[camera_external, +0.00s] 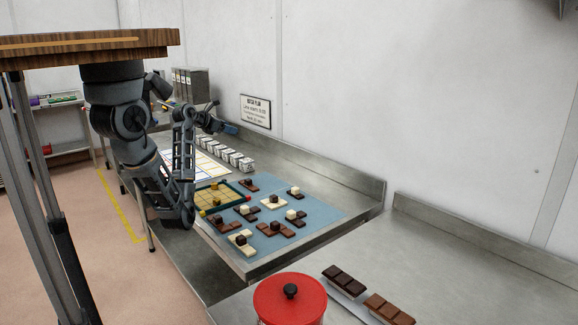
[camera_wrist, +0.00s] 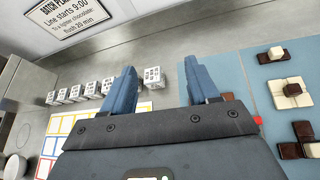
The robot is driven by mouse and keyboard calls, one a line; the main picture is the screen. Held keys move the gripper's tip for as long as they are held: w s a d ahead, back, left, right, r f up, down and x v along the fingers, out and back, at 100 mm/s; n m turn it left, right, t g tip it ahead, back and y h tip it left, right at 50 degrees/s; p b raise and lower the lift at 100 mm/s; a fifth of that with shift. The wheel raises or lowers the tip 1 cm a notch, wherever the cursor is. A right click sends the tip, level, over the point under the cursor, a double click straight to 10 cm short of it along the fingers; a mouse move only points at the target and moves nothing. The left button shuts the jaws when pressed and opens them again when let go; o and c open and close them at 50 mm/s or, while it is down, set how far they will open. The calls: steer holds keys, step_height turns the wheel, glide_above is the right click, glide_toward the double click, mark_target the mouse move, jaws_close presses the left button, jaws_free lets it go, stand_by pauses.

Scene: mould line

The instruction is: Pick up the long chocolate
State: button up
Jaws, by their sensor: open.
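Several chocolate pieces lie on a blue mat (camera_external: 325,212), in dark, milk and white, many with a small cube on top. One is a white piece with a dark cube (camera_external: 273,199); it also shows at the right of the wrist view (camera_wrist: 291,90). A dark segmented bar (camera_external: 344,280) and a milk-brown bar (camera_external: 388,308) lie on the nearer counter. I cannot tell which one is the long chocolate. My gripper (camera_external: 229,128) is above the back of the far counter, away from the chocolates.
A dark green tray with a yellow grid (camera_external: 220,196) sits beside the mat. A row of small printed white blocks (camera_external: 232,158) stands behind it, near a coloured grid sheet (camera_wrist: 88,122). A red lidded pot (camera_external: 290,302) stands on the nearer counter. A wall sign (camera_external: 256,111) is near my gripper.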

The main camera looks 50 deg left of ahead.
steer(key=s+d+f+h, duration=0.1)
steer(key=s+d+h, duration=0.1)
steer(key=d, duration=0.3)
glide_toward(248, 179)
steer(key=shift+w+d+f+n+t, duration=0.15)
steer(key=shift+w+t, duration=0.05)
steer(key=shift+w, duration=0.15)
steer(key=shift+w+d+f+n+t, duration=0.15)
steer(key=shift+w+f+t, duration=0.05)
steer(key=shift+w, duration=0.2)
steer(key=shift+f+x, duration=0.15)
steer(key=shift+x, duration=1.75)
steer(key=shift+f+x, duration=0.15)
steer(key=shift+x, duration=1.75)
steer(key=shift+s+a, duration=0.1)
steer(key=shift+s, duration=0.05)
steer(key=c, duration=1.1)
steer(key=shift+r, duration=0.15)
